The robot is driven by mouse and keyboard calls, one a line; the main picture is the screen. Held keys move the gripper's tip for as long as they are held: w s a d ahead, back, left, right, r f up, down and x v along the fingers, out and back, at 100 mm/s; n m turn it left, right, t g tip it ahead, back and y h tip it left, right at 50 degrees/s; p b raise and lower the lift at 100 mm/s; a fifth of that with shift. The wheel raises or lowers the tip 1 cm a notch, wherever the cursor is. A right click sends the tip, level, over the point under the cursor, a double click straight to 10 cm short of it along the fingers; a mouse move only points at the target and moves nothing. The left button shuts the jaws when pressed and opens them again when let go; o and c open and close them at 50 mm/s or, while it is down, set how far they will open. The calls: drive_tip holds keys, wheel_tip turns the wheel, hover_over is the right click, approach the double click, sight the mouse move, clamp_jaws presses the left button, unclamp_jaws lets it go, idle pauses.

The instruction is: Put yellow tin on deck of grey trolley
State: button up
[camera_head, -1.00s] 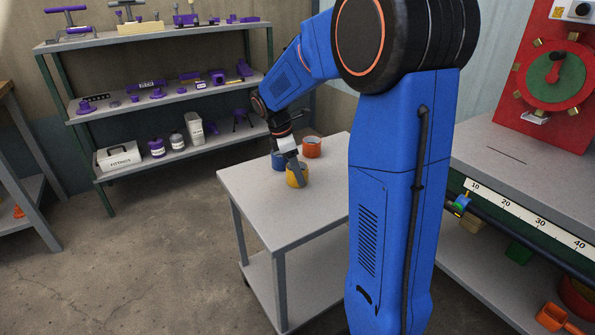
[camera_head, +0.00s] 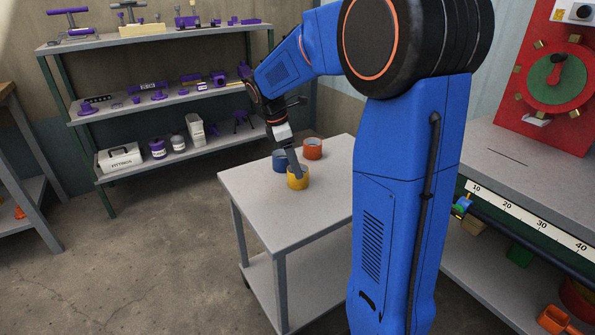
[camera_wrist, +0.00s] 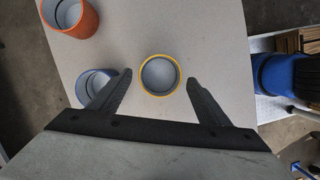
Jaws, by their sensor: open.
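The yellow tin (camera_head: 298,180) stands upright on the top deck of the grey trolley (camera_head: 262,207). In the wrist view the yellow tin (camera_wrist: 160,74) is open-topped with a grey inside and lies between and just beyond my fingertips. My gripper (camera_head: 294,167) is open above the tin, its fingers (camera_wrist: 158,78) spread on either side and holding nothing. The trolley deck (camera_wrist: 200,30) shows under the tin in the wrist view. In the head view the fingertips overlap the tin's rim, and I cannot tell whether they touch it.
A blue tin (camera_head: 279,161) and an orange tin (camera_head: 312,148) stand close behind the yellow one on the deck. The deck's front left is clear. A shelf rack (camera_head: 170,103) stands behind left, and a bench with a scale (camera_head: 530,220) is at the right.

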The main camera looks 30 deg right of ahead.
drive_tip(key=v, duration=0.6)
drive_tip(key=shift+r, duration=0.35)
drive_tip(key=s+a+r+m+t+y, duration=0.1)
drive_tip(key=s+a+m+t, duration=0.15)
drive_tip(key=s, duration=0.55)
drive_tip(key=s+a+m+t+y, duration=0.1)
drive_tip(key=s+a+m, duration=0.25)
drive_tip(key=s, duration=0.55)
drive_tip(key=s+a+f+m+t, duration=0.1)
drive_tip(key=s+f+m, duration=0.2)
drive_tip(key=s, duration=0.3)
drive_tip(key=s+a+f+m+t+y, duration=0.1)
drive_tip(key=s+a+f+m, duration=0.1)
drive_tip(key=s, duration=0.5)
drive_tip(key=f+m, duration=0.1)
drive_tip(key=m, duration=0.1)
drive_tip(key=shift+a+f+m, duration=0.2)
drive_tip(key=shift+m, duration=0.2)
drive_tip(key=shift+s+t, duration=0.1)
drive_tip(key=shift+t, duration=0.15)
